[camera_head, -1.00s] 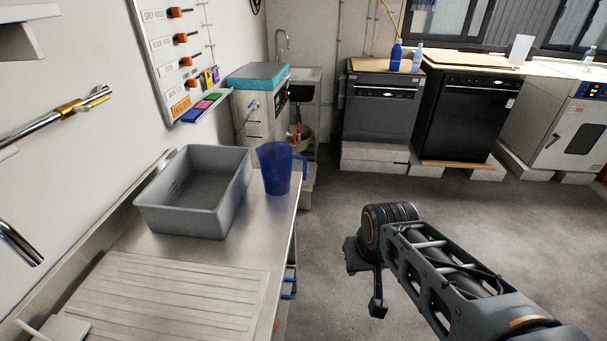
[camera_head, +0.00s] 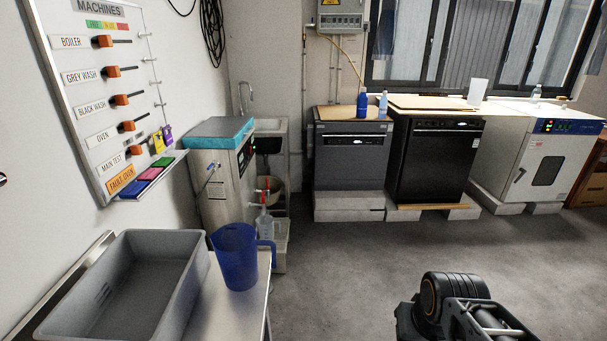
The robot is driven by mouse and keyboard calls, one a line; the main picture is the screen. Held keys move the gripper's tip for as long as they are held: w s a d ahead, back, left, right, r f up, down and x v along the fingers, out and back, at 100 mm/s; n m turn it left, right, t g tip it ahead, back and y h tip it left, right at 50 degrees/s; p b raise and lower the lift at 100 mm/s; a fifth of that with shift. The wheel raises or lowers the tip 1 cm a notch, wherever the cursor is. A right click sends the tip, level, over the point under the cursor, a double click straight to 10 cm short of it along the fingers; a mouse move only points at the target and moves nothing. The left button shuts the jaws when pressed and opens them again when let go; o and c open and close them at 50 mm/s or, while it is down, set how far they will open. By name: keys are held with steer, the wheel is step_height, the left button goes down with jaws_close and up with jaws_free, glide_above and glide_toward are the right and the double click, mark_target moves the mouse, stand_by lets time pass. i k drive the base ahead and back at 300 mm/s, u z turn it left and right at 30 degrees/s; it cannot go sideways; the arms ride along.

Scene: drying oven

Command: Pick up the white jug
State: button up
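A plain white upright vessel (camera_head: 478,92), which may be the white jug, stands on the worktop above the black machine at the back, below the window. No handle shows on it at this size. A blue translucent jug (camera_head: 234,258) with its handle to the right stands on the near steel counter. A pale, clear-looking jug (camera_head: 266,224) shows lower down behind it. My gripper (camera_head: 408,322) is at the bottom edge, mostly cut off, far from the white vessel and over the floor. Its fingers are not clear enough to tell open from shut.
A grey tub (camera_head: 125,290) sits on the counter (camera_head: 230,312) at the left. A dark grey machine (camera_head: 350,155), a black machine (camera_head: 432,160) and a white oven (camera_head: 535,165) line the back. Two bottles (camera_head: 362,101) stand left of the white vessel. The floor (camera_head: 370,260) between is clear.

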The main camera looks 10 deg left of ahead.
mark_target(264, 224)
steer(key=i, duration=3.85)
steer(key=u, duration=4.45)
